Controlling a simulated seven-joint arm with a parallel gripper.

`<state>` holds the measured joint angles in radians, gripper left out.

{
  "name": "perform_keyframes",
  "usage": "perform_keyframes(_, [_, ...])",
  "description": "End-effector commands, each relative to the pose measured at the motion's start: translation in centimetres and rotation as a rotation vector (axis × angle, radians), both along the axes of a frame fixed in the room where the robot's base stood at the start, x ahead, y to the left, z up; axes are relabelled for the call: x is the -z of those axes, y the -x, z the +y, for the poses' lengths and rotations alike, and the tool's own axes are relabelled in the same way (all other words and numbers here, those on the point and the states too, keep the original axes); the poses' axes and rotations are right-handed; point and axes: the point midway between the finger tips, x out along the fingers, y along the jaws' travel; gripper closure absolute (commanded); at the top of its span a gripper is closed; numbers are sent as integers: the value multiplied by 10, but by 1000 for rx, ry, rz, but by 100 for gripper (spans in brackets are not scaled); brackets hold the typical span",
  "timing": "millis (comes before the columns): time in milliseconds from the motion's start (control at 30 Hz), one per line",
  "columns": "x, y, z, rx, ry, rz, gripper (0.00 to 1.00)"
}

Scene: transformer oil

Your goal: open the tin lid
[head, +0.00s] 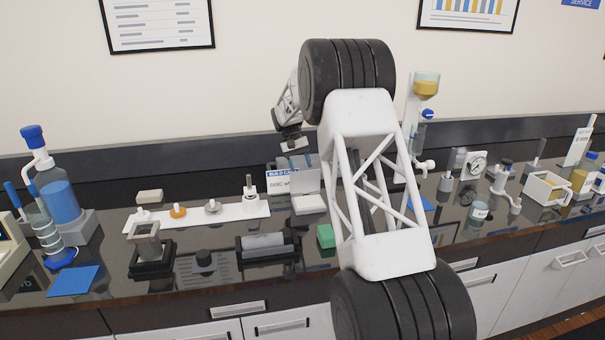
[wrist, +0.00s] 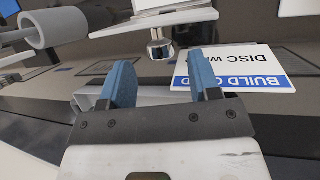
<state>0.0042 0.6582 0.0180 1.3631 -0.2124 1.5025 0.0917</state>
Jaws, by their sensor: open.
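In the head view, a small pale box (head: 309,204), which looks like the tin, sits on the bench left of my arm. A light grey panel (head: 307,182) stands behind it; I cannot tell whether this is its lid. Nothing is clearly held. Contact between fingers and panel cannot be told.
A build card (wrist: 235,72) is beside the right finger in the wrist view. A white strip (head: 200,214) with several posts lies to the left; its metal post (wrist: 158,46) shows between the fingers. A green block (head: 325,236) and black roller tray (head: 268,246) are nearer.

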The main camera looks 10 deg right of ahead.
Motion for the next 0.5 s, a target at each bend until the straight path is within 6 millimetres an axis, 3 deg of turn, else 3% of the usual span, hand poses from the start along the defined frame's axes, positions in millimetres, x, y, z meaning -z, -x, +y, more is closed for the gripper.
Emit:
perform_keyframes(200, [20,9,-5,0,0,0,43])
perform_keyframes(500, [28,12,-6,0,0,0,43])
